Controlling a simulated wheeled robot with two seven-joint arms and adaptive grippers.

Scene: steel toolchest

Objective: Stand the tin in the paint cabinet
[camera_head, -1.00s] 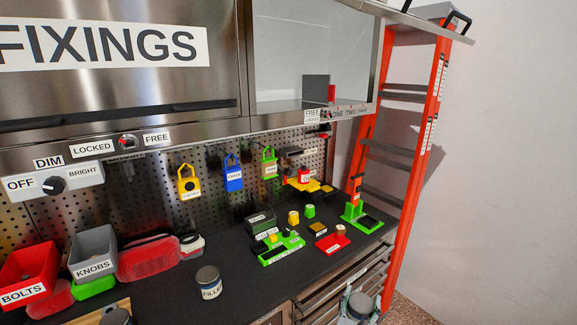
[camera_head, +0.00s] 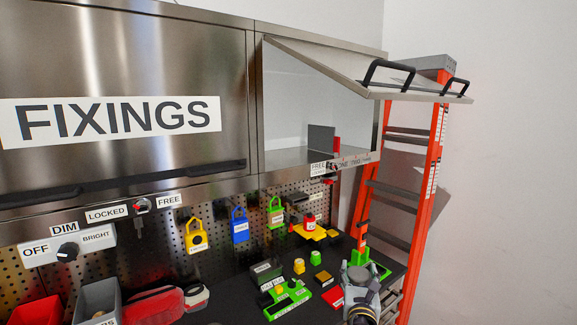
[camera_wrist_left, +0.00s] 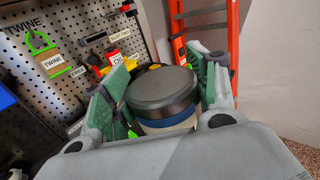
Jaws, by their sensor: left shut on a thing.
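A tin (camera_wrist_left: 163,95) with a dark lid, a blue band and a pale body sits between the fingers of my left gripper in the left wrist view, with its lid facing the camera. My left gripper (camera_head: 361,285) is shut on it, in front of the right end of the worktop and below the cabinet. In the head view I cannot clearly make out the tin. The open cabinet (camera_head: 285,159) at upper right has its door (camera_head: 335,68) swung up. Inside are a dark grey panel (camera_head: 321,138) and a small red thing (camera_head: 337,144). My right gripper is not in view.
An orange ladder (camera_head: 425,180) stands just right of the cabinet. The raised door with black handles juts out overhead. Padlocks (camera_head: 240,226) hang on the pegboard. The cabinet's left part looks clear.

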